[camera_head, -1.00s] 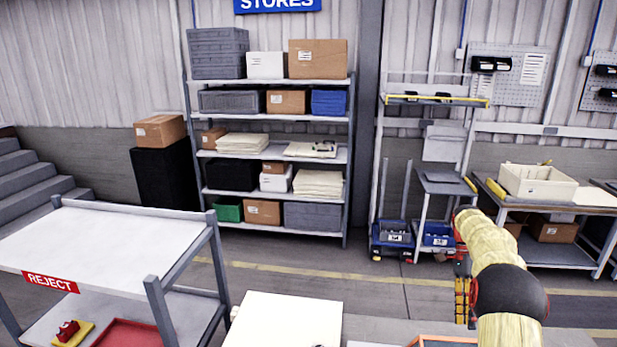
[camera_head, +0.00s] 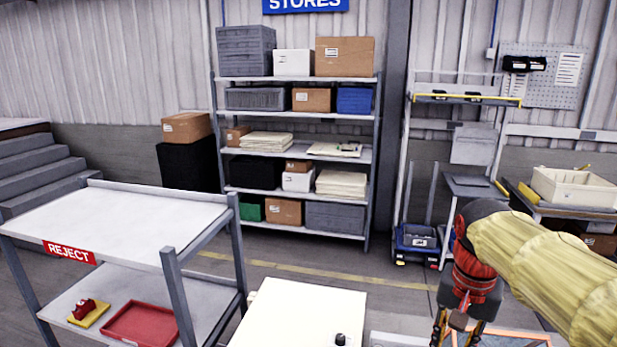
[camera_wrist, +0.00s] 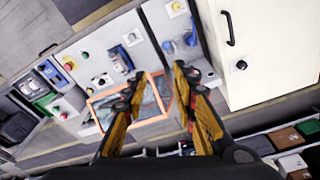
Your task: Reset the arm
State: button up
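My gripper (camera_head: 458,338) hangs at the lower right of the head view, under my yellow-sleeved arm, with its fingers cut off by the lower edge. In the wrist view my gripper (camera_wrist: 158,76) has its two yellow-and-black fingers spread apart. I see nothing held between them. An orange-framed panel (camera_wrist: 148,121) lies beyond and below the fingers in the wrist view. Its orange edge also shows beside the gripper at the bottom of the head view (camera_head: 535,335). I cannot tell how far below the fingertips it is.
A white cabinet top (camera_head: 300,315) stands left of my gripper. A trolley marked REJECT (camera_head: 150,222) is at the left, with a red tray (camera_head: 147,322) on its lower shelf. Stocked shelving (camera_head: 292,152) stands at the back. Open floor (camera_head: 330,262) lies between.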

jog(key=s+a+f+n+t+b, duration=0.4)
jog(key=s+a+f+n+b, duration=0.2)
jog(key=s+f, duration=0.5)
jog(key=s+a+n, duration=0.1)
jog(key=s, duration=0.1)
jog(key=shift+s+a+f+t+y, duration=0.2)
jog(key=shift+s+a+t+y, duration=0.1)
jog(key=shift+a, duration=0.1)
dwell(0.4)
